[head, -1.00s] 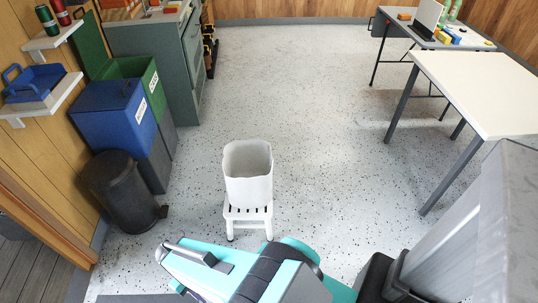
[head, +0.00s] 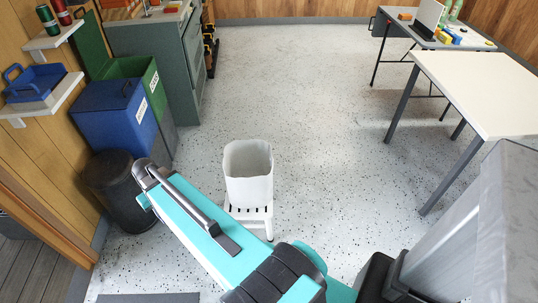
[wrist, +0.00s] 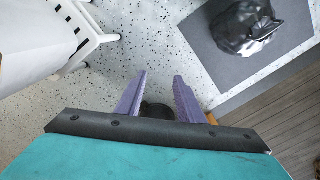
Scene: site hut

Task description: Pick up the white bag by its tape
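The white bag (head: 248,178) stands upright and open-topped on a small white stool (head: 235,222) in the head view. No tape can be made out on it. In the wrist view a part of the white bag (wrist: 30,35) shows at the upper left edge, cut off by the frame. My gripper (wrist: 160,78) has two purple fingers, apart and with nothing held between them. It is to the right of the bag in the wrist view and does not touch it. In the head view my fingers are not visible; my arm hides part of the stool.
A black bin (head: 114,190) stands by the left wall, near a blue bin (head: 112,118) and a green bin (head: 135,72). A black bag (wrist: 240,25) lies on a dark mat (wrist: 207,45). A white-topped table (head: 485,90) is at the right. The middle floor is clear.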

